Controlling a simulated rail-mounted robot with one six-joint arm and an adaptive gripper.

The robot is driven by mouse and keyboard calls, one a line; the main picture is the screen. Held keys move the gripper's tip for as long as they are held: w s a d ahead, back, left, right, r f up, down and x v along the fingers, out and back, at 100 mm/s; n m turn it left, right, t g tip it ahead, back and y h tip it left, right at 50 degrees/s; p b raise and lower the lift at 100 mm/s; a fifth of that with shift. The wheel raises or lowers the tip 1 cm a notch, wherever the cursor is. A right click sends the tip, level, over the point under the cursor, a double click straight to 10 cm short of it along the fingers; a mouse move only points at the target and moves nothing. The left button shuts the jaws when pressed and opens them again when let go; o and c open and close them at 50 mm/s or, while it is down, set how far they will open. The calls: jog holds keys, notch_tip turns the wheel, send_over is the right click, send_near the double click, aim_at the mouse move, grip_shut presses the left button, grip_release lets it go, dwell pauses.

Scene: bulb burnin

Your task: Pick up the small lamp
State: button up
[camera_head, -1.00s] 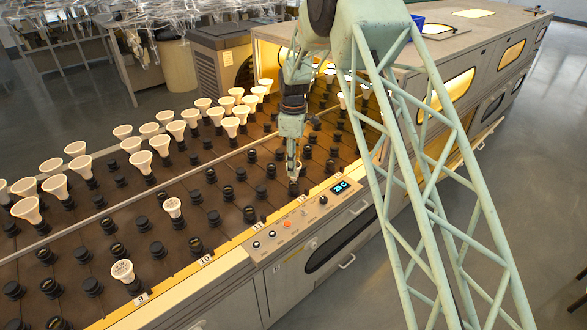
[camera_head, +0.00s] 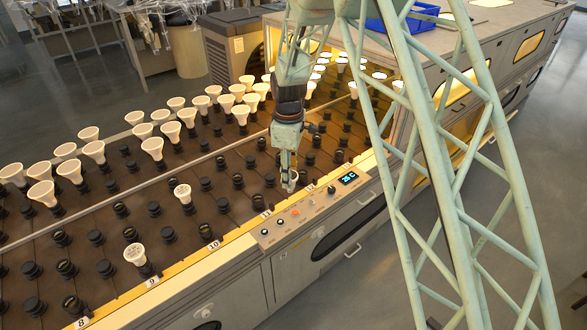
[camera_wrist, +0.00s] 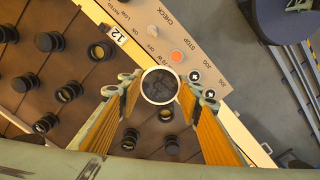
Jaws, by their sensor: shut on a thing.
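The small lamp (camera_wrist: 160,86) shows in the wrist view as a round, pale-rimmed disc with a dark face, between my fingertips. My gripper (camera_wrist: 161,88) is shut on it, one finger on each side. In the head view my gripper (camera_head: 288,182) points down near the front edge of the socket bed, beside the control panel. The pale lamp (camera_head: 293,177) is only partly visible there, mostly hidden by the fingers. I cannot tell whether its base is clear of the socket.
Two other small white lamps, one mid-bed (camera_head: 182,192) and one nearer the front (camera_head: 134,252), stand in sockets. Rows of larger lamps (camera_head: 152,147) stand behind. The control panel (camera_head: 315,205) borders the bed, and the oven housing (camera_head: 470,65) is at right. Many sockets are empty.

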jog(key=shift+s+a, duration=0.2)
jog(key=shift+s, duration=0.55)
jog(key=shift+d, duration=0.1)
